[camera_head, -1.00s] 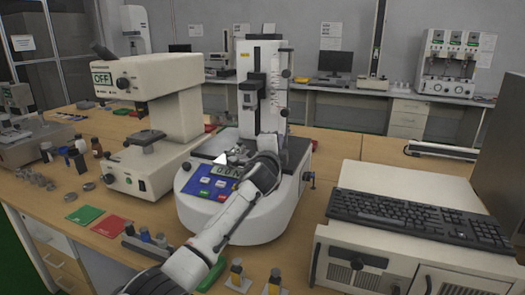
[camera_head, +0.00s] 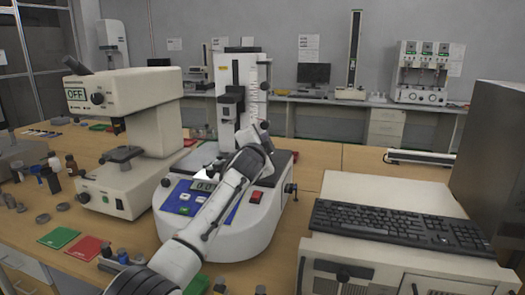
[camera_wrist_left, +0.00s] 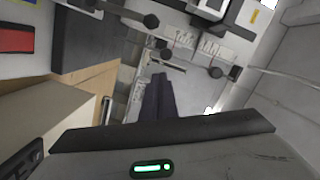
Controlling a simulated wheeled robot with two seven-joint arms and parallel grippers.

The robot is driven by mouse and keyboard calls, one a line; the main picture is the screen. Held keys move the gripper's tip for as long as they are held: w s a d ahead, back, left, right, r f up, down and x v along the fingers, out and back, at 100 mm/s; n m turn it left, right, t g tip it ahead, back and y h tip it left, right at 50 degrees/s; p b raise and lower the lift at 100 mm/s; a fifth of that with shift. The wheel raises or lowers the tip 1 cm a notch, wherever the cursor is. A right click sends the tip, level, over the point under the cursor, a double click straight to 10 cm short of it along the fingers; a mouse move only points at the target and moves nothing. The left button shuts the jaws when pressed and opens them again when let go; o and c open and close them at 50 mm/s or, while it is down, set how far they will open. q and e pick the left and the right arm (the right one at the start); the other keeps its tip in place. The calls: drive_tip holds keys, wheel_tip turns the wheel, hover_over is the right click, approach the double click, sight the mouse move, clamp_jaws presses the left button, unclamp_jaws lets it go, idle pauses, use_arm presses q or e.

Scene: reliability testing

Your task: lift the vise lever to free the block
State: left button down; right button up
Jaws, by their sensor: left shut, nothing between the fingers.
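A white test machine (camera_head: 213,228) with a blue control panel and a tall column stands on the bench in the head view. My left gripper (camera_head: 262,128) is in front of the column, over the machine's dark bed; my own wrist hides much of that area. In the left wrist view its dark fingers (camera_wrist_left: 158,98) are together and empty. A rod with a black ball end (camera_wrist_left: 150,20) lies beyond them in the wrist view, apart from the fingertips; I cannot tell whether it is the vise lever. I cannot make out the vise or block clearly. My right gripper is not in view.
A beige instrument (camera_head: 125,95) stands left of the machine. A keyboard (camera_head: 395,222) rests on a beige cabinet (camera_head: 360,195) at the right. A green card (camera_head: 65,237) and a red card (camera_head: 88,248) lie at the front left, near several small metal parts.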

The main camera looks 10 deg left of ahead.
use_arm(q)
drive_tip(key=s, duration=0.9)
drive_tip(key=shift+s+r, duration=0.2)
drive_tip(key=shift+s, duration=0.2)
